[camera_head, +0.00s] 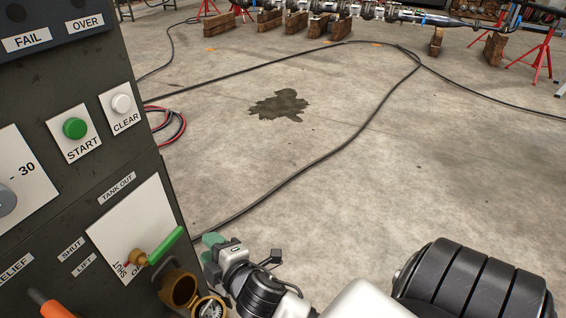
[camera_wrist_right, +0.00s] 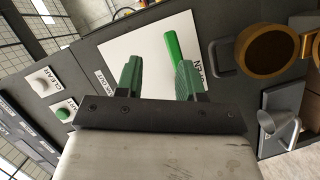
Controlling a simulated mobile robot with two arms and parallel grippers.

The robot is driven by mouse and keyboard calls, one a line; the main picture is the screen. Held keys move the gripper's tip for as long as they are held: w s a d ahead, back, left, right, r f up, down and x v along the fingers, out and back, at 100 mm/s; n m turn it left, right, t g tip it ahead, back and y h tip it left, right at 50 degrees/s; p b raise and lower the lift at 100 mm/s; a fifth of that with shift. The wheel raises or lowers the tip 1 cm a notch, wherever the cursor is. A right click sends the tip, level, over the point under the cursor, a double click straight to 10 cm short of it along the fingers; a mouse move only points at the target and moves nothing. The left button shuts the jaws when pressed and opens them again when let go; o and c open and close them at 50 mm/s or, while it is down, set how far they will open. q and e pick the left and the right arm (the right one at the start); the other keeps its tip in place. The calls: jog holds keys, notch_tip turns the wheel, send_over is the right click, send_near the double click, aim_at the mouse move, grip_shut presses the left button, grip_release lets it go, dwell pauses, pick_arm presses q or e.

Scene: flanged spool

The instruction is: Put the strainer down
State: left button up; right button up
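My right gripper (camera_head: 211,250) is in front of the dark panel in the head view. Its green fingers (camera_wrist_right: 157,72) are spread with nothing between them in the wrist view. The green valve lever (camera_head: 166,246) is close to the fingers; in the wrist view it (camera_wrist_right: 173,48) shows behind the right finger. A grey metal cup-like piece (camera_wrist_right: 284,126), perhaps the strainer, sits on a grey bracket at the right of the wrist view. I cannot tell its mesh. A brass open housing (camera_head: 179,289) is below the lever. My left gripper is out of view.
The test panel (camera_head: 60,150) with START (camera_head: 75,128) and CLEAR (camera_head: 121,103) buttons fills the left. An orange handle (camera_head: 52,309) is at the lower left. A black cable (camera_head: 330,155) crosses the concrete floor, which is mostly free. Wooden blocks and red stands are far back.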

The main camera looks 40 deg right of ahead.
jog(key=s+d+f+m+g, duration=0.1)
jog(key=s+f+m+g, duration=0.4)
jog(key=s, duration=0.5)
jog(key=s+f+m+g, duration=0.6)
jog(key=s+g, duration=0.1)
jog(key=s, duration=0.3)
jog(key=shift+d+g, duration=0.35)
jog(key=shift+g, duration=0.05)
jog(key=shift+w, duration=0.1)
